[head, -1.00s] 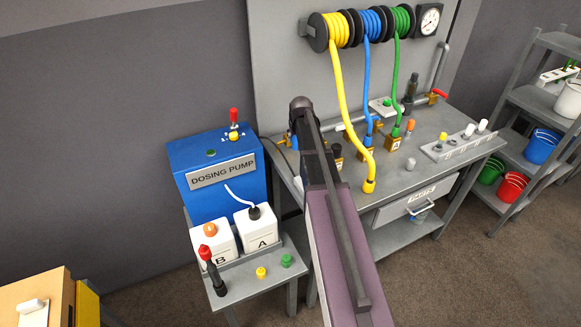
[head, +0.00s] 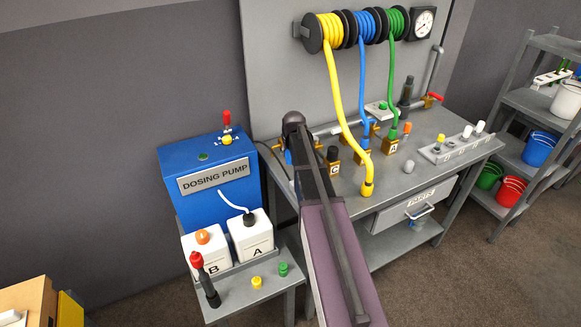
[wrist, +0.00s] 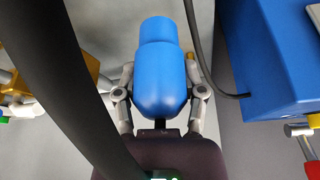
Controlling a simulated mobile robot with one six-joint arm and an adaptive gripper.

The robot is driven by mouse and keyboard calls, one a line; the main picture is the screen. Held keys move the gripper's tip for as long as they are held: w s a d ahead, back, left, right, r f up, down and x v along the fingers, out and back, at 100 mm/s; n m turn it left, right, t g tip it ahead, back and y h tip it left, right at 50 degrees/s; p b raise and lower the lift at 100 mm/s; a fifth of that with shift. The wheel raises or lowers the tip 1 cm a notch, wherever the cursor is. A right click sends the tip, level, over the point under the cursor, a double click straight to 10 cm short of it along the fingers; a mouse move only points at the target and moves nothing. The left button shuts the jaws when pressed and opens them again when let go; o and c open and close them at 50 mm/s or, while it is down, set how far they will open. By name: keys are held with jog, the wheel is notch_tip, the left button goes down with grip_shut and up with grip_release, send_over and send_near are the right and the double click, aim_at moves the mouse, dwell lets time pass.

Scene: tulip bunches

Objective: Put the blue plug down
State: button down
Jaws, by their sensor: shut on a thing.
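The blue plug (wrist: 162,95) fills the middle of the wrist view, a rounded blue body with a narrower end. My gripper (wrist: 158,72) is shut on it, with one finger on each side. The plug looks held clear of the grey surface behind it, though the gap is hard to judge. In the head view my arm hides most of the gripper and plug.
The grey workbench (head: 432,160) carries brass blocks, loose plugs and hoses from the reels, the yellow hose (head: 343,120) hanging close right of my arm. The blue dosing pump (head: 210,205) stands left. A black cable (wrist: 197,55) runs close beside the plug.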

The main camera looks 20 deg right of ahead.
aim_at(290, 161)
jog(key=shift+f, duration=0.55)
jog(key=shift+f+b, duration=1.85)
jog(key=shift+b, duration=0.25)
jog(key=shift+f, duration=0.1)
jog(key=shift+c, duration=0.9)
grip_release()
jog(key=p+v, duration=1.1)
jog(key=v, duration=0.1)
